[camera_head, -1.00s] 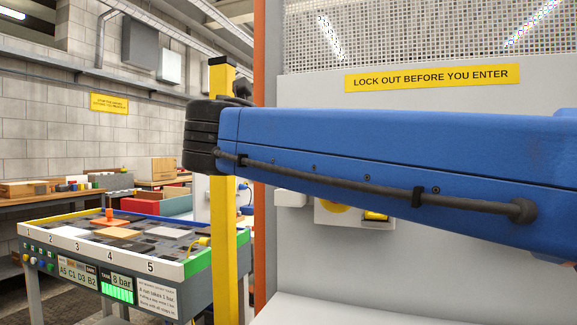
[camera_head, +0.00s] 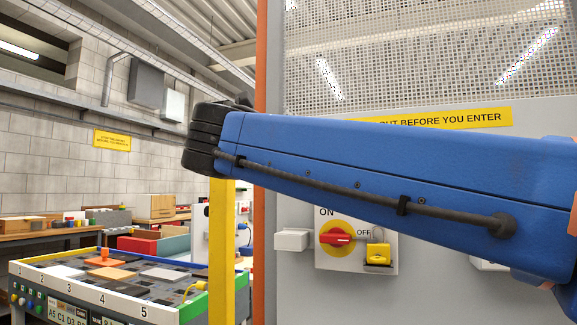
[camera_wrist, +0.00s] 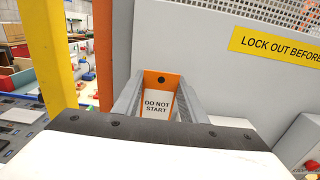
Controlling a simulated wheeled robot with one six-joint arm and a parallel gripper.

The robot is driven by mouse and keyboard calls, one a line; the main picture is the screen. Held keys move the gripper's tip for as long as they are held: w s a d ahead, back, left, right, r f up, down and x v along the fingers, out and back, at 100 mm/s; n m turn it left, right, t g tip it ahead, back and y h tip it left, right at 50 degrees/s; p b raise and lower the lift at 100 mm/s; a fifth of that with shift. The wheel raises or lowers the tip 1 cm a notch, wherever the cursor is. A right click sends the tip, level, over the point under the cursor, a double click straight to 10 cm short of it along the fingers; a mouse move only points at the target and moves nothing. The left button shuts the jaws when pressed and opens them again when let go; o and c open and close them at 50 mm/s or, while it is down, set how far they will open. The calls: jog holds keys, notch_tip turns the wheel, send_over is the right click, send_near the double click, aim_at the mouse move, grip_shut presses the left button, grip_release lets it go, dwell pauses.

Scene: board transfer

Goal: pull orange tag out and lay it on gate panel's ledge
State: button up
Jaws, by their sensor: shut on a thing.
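The orange tag (camera_wrist: 160,80) shows in the wrist view, with a white label reading "DO NOT START" and a dark hole near its top. My gripper (camera_wrist: 158,90) is shut on the tag, one finger on each side of it. The gate panel (camera_head: 455,225) is the large grey surface behind my arm in the head view; it also fills much of the wrist view (camera_wrist: 200,65). My arm hides part of the panel, and the gripper is not visible in the head view. The ledge cannot be made out clearly in the current views.
A red and yellow switch (camera_head: 338,235) and a yellow padlock (camera_head: 378,252) sit on the panel below my arm. A small white box (camera_head: 292,240) is beside them. A yellow post (camera_head: 222,265) stands left of the panel. A board table (camera_head: 120,275) is further left.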

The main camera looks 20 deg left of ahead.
jog(key=shift+r, duration=1.65)
jog(key=shift+s, duration=3)
jog(key=shift+f, duration=0.1)
